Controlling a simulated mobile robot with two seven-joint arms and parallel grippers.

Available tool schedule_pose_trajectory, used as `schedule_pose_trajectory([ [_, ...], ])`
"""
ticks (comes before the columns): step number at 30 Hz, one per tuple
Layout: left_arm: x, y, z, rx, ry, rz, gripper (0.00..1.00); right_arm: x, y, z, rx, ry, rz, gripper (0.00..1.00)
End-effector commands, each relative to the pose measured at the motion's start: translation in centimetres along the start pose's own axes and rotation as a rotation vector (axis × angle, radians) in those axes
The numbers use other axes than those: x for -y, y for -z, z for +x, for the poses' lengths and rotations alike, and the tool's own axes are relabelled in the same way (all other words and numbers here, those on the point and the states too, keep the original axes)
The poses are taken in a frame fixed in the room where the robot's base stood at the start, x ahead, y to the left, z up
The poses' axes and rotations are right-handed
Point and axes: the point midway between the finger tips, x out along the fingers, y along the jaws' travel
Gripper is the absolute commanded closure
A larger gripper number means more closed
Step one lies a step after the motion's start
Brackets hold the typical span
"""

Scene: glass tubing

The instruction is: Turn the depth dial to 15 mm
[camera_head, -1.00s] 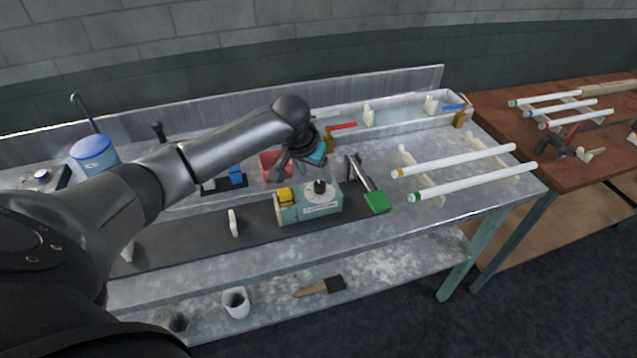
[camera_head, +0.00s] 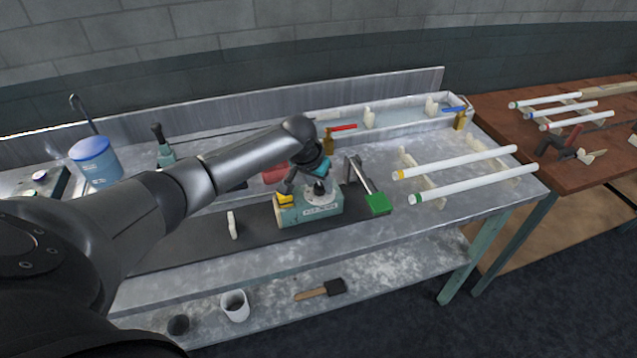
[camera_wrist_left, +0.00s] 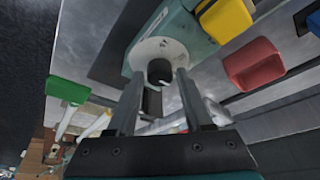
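The depth dial is a white round plate with a black knob (camera_head: 319,188) on top of a teal box (camera_head: 311,212), which has a label on its front. In the left wrist view, the knob (camera_wrist_left: 159,72) stands in front of my left gripper, on the white dial plate (camera_wrist_left: 150,50). My left gripper (camera_wrist_left: 158,75) is open, with its two fingers apart on either side of the knob. I cannot tell whether they touch it. In the head view, my left gripper (camera_head: 306,180) is right above the box. The dial's markings are too small to read. My right gripper is not in view.
A yellow block (camera_head: 285,199) sits at the box's left end. A green pad (camera_head: 378,203) on a lever is at its right. A red bin (camera_wrist_left: 254,64) is behind the box. White tubes (camera_head: 458,161) lie on supports at the right. A blue container (camera_head: 94,158) stands at the left.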

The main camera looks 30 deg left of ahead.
Motion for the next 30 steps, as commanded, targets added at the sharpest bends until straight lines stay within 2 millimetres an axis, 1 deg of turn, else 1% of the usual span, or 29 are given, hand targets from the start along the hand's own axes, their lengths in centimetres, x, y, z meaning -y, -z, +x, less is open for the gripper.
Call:
schedule_pose_trajectory([
  [1, 0.0, 0.0, 0.0, 0.000, 0.000, 0.000, 0.56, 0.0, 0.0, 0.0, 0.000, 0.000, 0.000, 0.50],
  [2, 0.0, 0.0, 0.0, 0.000, 0.000, 0.000, 0.59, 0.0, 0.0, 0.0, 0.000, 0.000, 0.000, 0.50],
  [13, 0.0, 0.0, 0.0, 0.001, 0.000, 0.000, 1.00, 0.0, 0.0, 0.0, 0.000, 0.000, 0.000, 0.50],
  [23, 0.0, 0.0, -0.1, 0.002, 0.004, -0.010, 1.00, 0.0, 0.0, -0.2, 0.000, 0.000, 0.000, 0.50],
  [26, -0.1, 0.0, -0.1, 0.003, 0.011, -0.032, 1.00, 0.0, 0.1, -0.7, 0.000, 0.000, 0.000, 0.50],
  [30, -0.2, 0.0, -0.2, 0.004, 0.034, -0.089, 1.00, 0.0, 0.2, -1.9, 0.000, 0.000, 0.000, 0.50],
])
